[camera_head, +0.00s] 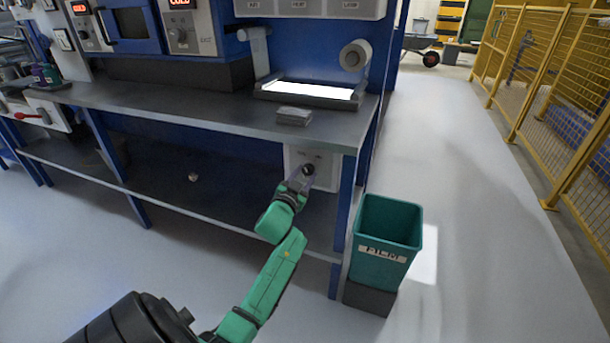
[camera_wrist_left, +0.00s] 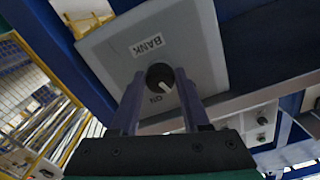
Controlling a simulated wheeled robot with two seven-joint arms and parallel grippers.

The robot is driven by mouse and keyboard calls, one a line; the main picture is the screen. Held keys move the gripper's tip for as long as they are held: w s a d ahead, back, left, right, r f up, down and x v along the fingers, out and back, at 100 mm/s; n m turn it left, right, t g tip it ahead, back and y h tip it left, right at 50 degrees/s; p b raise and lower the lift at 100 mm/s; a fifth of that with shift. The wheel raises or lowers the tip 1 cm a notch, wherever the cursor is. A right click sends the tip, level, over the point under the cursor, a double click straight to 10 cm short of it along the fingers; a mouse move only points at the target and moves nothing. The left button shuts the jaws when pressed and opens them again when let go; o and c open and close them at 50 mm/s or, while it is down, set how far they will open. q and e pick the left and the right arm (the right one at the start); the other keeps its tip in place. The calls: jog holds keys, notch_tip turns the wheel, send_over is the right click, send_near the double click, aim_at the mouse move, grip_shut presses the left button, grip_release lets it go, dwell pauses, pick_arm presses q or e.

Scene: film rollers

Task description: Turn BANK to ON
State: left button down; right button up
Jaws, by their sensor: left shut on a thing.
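The BANK panel (camera_head: 327,172) is a pale box under the right end of the workbench. In the left wrist view the panel (camera_wrist_left: 190,50) shows tilted, with the BANK label (camera_wrist_left: 146,46) upside down. Its round black knob (camera_head: 309,169) also shows in the left wrist view (camera_wrist_left: 159,75). My right gripper is not in view.
The workbench (camera_head: 190,108) carries a lit tray (camera_head: 305,104) and a small grey block (camera_head: 294,116). A blue bench leg (camera_head: 345,205) stands right of the panel. A green bin (camera_head: 382,270) stands beside it. The floor on the right is clear up to a yellow fence (camera_head: 540,90).

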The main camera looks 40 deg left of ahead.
pick_arm(q)
jog(key=shift+m, duration=0.8)
jog(key=m, duration=0.4)
jog(key=shift+a+m, duration=0.1)
jog(key=shift+m, duration=2)
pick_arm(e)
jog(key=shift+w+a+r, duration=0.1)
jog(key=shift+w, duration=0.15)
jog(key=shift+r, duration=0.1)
pick_arm(q)
jog(key=shift+c, duration=1.9)
grip_release()
jog(key=shift+r, duration=0.1)
jog(key=shift+s, duration=0.1)
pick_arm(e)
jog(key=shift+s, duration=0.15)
